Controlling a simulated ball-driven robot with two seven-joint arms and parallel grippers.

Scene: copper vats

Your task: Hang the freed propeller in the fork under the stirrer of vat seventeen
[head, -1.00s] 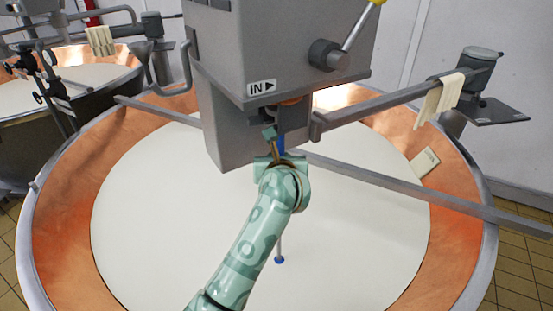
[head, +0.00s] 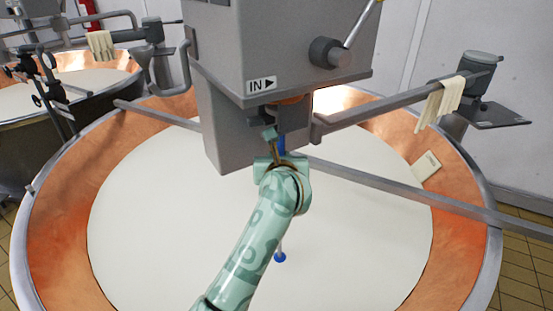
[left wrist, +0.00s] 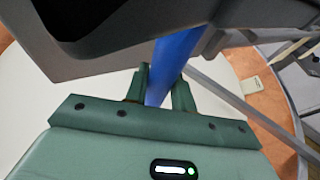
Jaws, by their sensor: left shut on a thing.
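The stirrer (head: 280,45) is a large grey housing marked IN, above the big copper vat (head: 60,235) of white liquid. The vat's number is not visible. Dark fork parts (head: 265,116) sit under the housing, partly hidden. My left gripper (head: 277,143) is just below them, shut on the blue shaft of the propeller (head: 282,145). The propeller stands roughly upright, with its blue lower end (head: 280,257) over the white surface. In the left wrist view the blue shaft (left wrist: 173,58) runs between the fingers up toward the dark underside. I cannot tell whether its top is seated in the fork.
A grey bar (head: 400,190) crosses the vat behind my arm. Another beam (head: 385,103) carries pale gloves (head: 440,100) at the right. A small pale card (head: 427,166) lies by the right rim. A second vat (head: 65,85) stands at back left.

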